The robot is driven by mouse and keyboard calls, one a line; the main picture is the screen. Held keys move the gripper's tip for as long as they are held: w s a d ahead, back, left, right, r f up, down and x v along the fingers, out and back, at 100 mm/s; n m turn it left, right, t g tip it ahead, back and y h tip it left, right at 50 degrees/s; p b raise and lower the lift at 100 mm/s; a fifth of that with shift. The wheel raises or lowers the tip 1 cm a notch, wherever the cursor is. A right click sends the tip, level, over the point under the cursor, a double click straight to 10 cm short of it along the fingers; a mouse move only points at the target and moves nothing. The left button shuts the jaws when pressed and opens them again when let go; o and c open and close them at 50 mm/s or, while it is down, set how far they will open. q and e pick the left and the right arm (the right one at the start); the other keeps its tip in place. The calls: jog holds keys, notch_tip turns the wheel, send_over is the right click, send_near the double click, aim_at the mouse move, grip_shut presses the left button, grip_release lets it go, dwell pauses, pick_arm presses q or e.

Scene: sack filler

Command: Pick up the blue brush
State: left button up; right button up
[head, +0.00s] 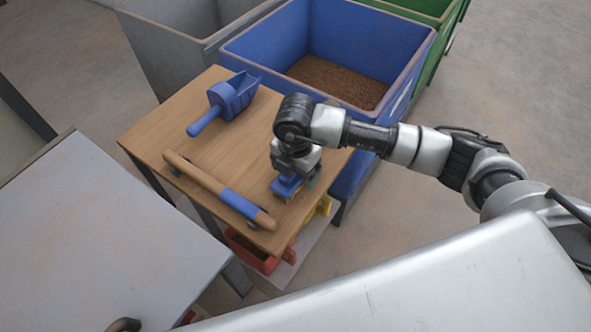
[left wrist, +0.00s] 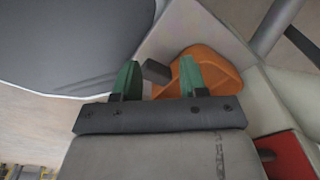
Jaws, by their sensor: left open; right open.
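The blue brush (head: 285,187), blue on top with yellow below, lies on the wooden table (head: 208,152) near its right edge. My right gripper (head: 300,181) points down at it from above. A green fingertip shows just right of the brush; the other is hidden. The gripper is open, with the brush partly covered by it, and I cannot tell whether they touch. My left gripper (left wrist: 160,72) is open in the left wrist view, away from the brush, and is not visible in the head view.
A blue scoop (head: 228,100) and a wooden bar with a blue grip (head: 238,204) share the table. A blue bin (head: 360,45) of brown grains stands behind, beside grey (head: 170,40) and green (head: 445,20) bins. A red container (head: 250,252) sits low in front.

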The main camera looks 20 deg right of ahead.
jog(key=shift+f, duration=0.3)
jog(key=c, duration=1.2)
jog(key=shift+r, duration=0.1)
